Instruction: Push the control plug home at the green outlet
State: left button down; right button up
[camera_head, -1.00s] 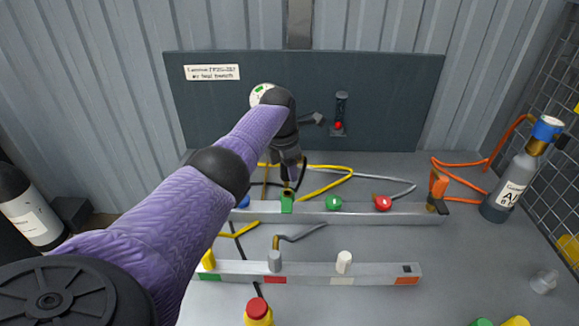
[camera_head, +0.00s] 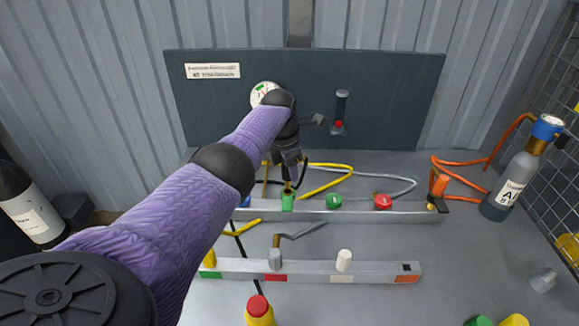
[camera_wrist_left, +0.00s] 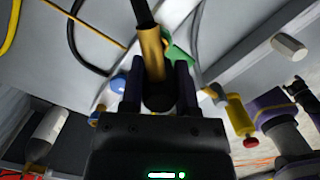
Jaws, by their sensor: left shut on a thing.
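My left gripper (camera_head: 288,171) points down over the rear rail and is shut on the control plug (camera_head: 288,188). The plug is brass-yellow with a black cable. It also shows between the fingers in the left wrist view (camera_wrist_left: 153,52). The green outlet (camera_head: 288,202) stands on the rear rail directly below the plug; a bit of it shows behind the plug in the left wrist view (camera_wrist_left: 178,50). The plug's lower end meets the outlet's top in the head view. How deep it sits is hidden. My right gripper is not in view.
A green knob (camera_head: 334,202) and a red knob (camera_head: 383,201) stand right of the outlet. A front rail (camera_head: 310,270) holds a grey plug and a white plug. Yellow and grey hoses lie behind. A gas bottle (camera_head: 507,187) stands at the right.

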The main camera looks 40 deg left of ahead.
aim_at(289, 181)
pick_arm(q)
jog(key=shift+f, duration=0.1)
dwell(0.5)
jog(key=shift+f+b, duration=0.75)
jog(key=shift+f, duration=0.4)
jog(key=shift+r, duration=0.1)
jog(key=shift+f+b, duration=0.4)
jog(key=shift+f, duration=0.45)
dwell(0.5)
jog(key=shift+c, duration=1.3)
grip_release()
jog(key=shift+r, duration=0.1)
